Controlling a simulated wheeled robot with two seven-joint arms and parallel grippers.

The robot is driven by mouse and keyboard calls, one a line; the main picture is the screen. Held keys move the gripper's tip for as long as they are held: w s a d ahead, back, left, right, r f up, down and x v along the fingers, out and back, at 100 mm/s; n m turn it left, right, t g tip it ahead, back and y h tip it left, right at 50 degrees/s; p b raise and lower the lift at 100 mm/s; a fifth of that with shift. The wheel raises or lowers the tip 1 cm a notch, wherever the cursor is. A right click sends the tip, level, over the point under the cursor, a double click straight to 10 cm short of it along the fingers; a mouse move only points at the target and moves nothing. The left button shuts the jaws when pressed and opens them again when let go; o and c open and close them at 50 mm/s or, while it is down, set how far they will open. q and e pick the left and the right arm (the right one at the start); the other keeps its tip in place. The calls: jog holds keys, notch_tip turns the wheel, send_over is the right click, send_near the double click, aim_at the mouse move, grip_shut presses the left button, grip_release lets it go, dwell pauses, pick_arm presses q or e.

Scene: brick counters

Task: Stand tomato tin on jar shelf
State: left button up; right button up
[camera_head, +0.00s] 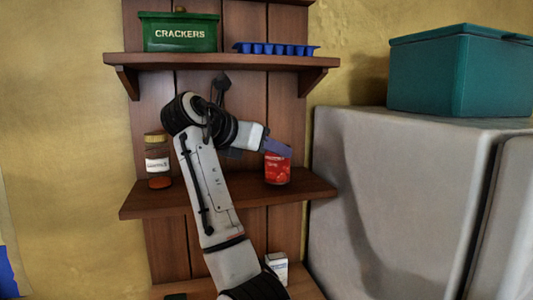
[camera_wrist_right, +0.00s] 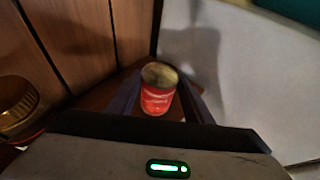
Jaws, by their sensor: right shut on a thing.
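The red tomato tin (camera_head: 277,168) is upright at the right part of the jar shelf (camera_head: 170,200), and its base looks to be at the shelf board. Whether it fully bears on the board I cannot tell. My right gripper (camera_head: 276,148) is shut on the tin's upper part, reaching in from the left. In the right wrist view the tin (camera_wrist_right: 157,92) sits between the two dark fingers, its top facing the camera. A jar with a yellow lid (camera_head: 157,160) stands at the shelf's left; its lid also shows in the wrist view (camera_wrist_right: 18,100). My left gripper is not in view.
A higher shelf (camera_head: 220,61) holds a green crackers tin (camera_head: 180,34) and a blue tray (camera_head: 275,49). A grey fridge (camera_head: 400,190) stands close on the right with a teal box (camera_head: 460,70) on top. A small white box (camera_head: 278,266) sits on the lower shelf.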

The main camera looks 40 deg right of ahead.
jog(key=shift+d+f, duration=0.2)
jog(key=shift+f, duration=0.25)
jog(key=shift+w+a, duration=0.1)
jog(key=shift+w, duration=0.05)
jog(key=shift+f, duration=0.1)
jog(key=o, duration=1.4)
jog(key=shift+f, duration=0.15)
jog(key=shift+a+r, duration=0.15)
jog(key=shift+r, duration=0.1)
jog(key=shift+b+v, duration=0.7)
jog(key=shift+v, duration=5.15)
